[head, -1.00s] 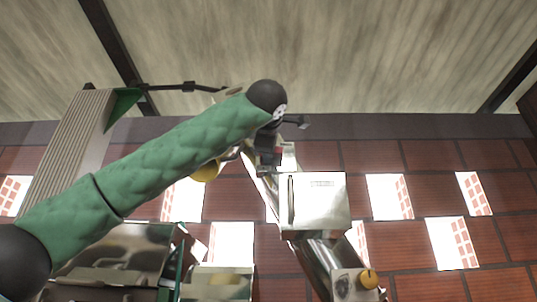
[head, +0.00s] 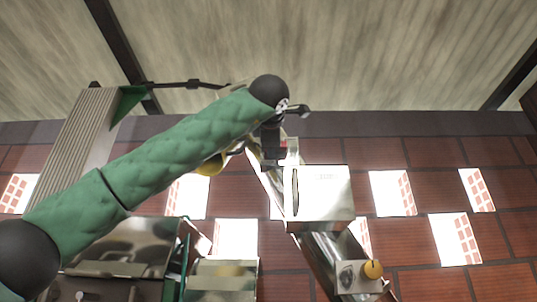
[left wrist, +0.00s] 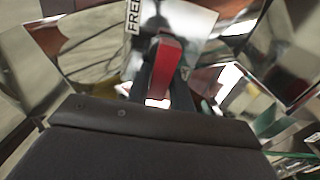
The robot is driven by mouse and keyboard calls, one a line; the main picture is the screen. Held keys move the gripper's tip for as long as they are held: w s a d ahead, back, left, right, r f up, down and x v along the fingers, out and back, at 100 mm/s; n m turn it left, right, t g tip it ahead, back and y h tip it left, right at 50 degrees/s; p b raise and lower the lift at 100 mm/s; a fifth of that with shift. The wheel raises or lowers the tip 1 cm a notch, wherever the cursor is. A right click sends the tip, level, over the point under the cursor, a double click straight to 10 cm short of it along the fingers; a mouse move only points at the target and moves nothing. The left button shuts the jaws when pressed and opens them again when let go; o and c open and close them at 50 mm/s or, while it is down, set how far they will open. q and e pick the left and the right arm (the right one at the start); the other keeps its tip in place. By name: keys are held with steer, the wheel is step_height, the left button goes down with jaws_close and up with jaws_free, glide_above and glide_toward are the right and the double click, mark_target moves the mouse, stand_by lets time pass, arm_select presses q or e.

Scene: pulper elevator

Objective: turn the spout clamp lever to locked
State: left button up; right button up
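The spout clamp lever shows as a red handle (left wrist: 164,62) in the left wrist view, upright in the picture. The dark fingers of my left gripper (left wrist: 161,92) stand on both sides of it, close against it, and appear shut on it. A white plate with lettering that starts "FRE" (left wrist: 133,18) is behind the lever. The rest of the lever is hidden there by the gripper. My right gripper is not in view.
A shiny metal box (head: 320,195) sits on a slanted metal chute just below my left gripper. A yellow knob (head: 373,269) is lower down the chute. Metal machinery (head: 120,247) stands at lower left. A brick wall with bright windows (head: 393,193) is behind.

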arm_select(q)
steer(key=o, duration=0.3)
steer(key=shift+d, duration=0.35)
steer(key=shift+w+d, duration=0.15)
steer(key=shift+d, duration=0.2)
steer(key=shift+s+a, duration=0.2)
steer(key=shift+a, duration=0.15)
steer(key=s+b, duration=0.2)
steer(key=s, duration=0.5)
steer(key=shift+s+d, duration=0.2)
steer(key=shift+d, duration=0.15)
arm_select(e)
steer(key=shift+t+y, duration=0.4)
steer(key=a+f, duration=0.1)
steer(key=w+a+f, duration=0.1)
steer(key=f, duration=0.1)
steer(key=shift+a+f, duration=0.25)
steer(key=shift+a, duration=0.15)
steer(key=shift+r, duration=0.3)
arm_select(q)
steer(key=shift+f, duration=0.1)
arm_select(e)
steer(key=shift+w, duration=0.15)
